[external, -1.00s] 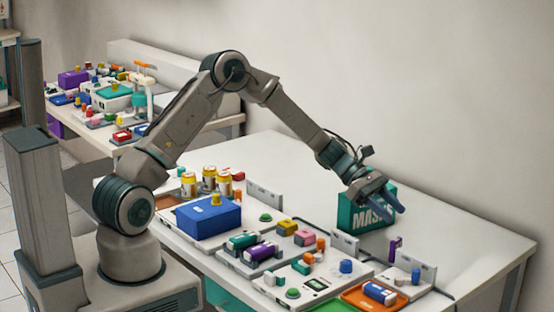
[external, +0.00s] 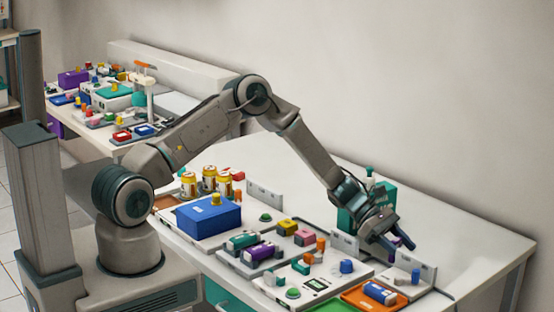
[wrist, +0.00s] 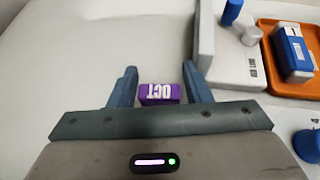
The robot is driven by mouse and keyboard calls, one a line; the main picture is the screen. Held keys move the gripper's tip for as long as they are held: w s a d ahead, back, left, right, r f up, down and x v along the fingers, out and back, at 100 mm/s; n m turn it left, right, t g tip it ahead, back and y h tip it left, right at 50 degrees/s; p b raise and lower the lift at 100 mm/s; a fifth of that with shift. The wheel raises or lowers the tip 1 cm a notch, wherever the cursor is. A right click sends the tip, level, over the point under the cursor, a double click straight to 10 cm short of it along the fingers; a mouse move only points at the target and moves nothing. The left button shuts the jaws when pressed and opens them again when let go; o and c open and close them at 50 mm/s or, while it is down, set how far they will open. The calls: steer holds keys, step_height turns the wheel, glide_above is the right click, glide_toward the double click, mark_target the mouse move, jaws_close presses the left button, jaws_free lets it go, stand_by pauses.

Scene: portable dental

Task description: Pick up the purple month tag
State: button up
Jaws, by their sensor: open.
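The purple month tag (wrist: 160,94), marked OCT in white, lies between the two blue fingers of my gripper (wrist: 159,72) in the wrist view. The fingers stand apart, one on each side of the tag, with gaps visible, narrower on the right. In the external view my gripper (external: 402,251) points down at the right part of the table, by the grey holder. There it largely hides the tag.
An orange tray (external: 356,299) with a blue-and-white item lies close in front. The green MASK box (external: 348,221) is behind and left. Bare table lies to the right.

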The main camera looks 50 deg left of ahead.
steer(key=c, duration=0.7)
